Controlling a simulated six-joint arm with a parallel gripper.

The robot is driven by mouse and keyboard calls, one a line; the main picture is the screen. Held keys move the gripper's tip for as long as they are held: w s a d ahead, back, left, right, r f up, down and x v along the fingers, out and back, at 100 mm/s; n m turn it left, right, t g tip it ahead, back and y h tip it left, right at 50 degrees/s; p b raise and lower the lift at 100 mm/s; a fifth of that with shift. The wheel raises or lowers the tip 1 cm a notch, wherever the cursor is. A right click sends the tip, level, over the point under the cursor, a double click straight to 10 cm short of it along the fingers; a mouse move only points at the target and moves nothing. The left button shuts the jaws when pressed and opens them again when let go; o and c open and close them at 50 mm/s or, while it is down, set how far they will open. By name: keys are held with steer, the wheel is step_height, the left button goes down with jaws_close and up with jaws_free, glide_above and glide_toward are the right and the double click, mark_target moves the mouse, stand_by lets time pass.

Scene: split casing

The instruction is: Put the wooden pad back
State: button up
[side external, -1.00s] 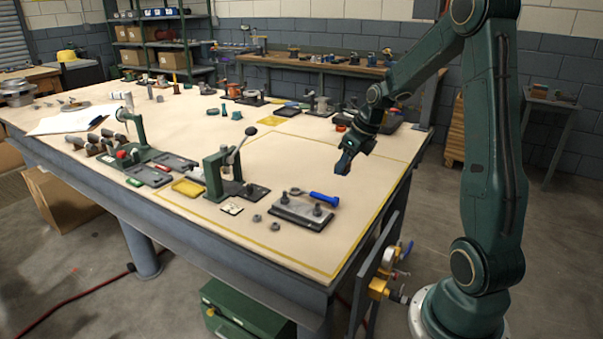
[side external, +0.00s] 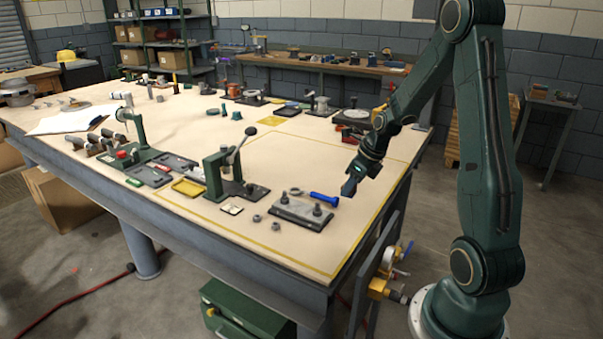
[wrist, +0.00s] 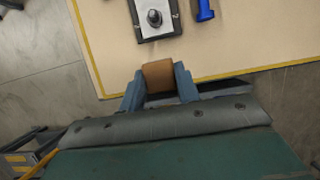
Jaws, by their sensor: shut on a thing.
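My gripper (wrist: 159,84) is shut on a brown wooden pad (wrist: 158,75), which shows between its two blue-grey fingers in the wrist view. In the side view my gripper (side external: 349,187) hangs above the table near its right edge, just right of the blue-handled tool (side external: 324,199). The pad cannot be made out in the side view. Where the pad's place is cannot be told from these frames.
Yellow lines mark the tabletop (side external: 270,245).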

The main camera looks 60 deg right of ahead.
glide_above(342, 230)
steer(key=s, duration=0.2)
steer(key=f, duration=0.9)
steer(key=shift+w, duration=0.2)
steer(key=shift+f, duration=1.85)
steer(key=shift+f, duration=0.15)
steer(key=o, duration=1)
steer(key=shift+v, duration=6.15)
steer(key=shift+a, duration=0.1)
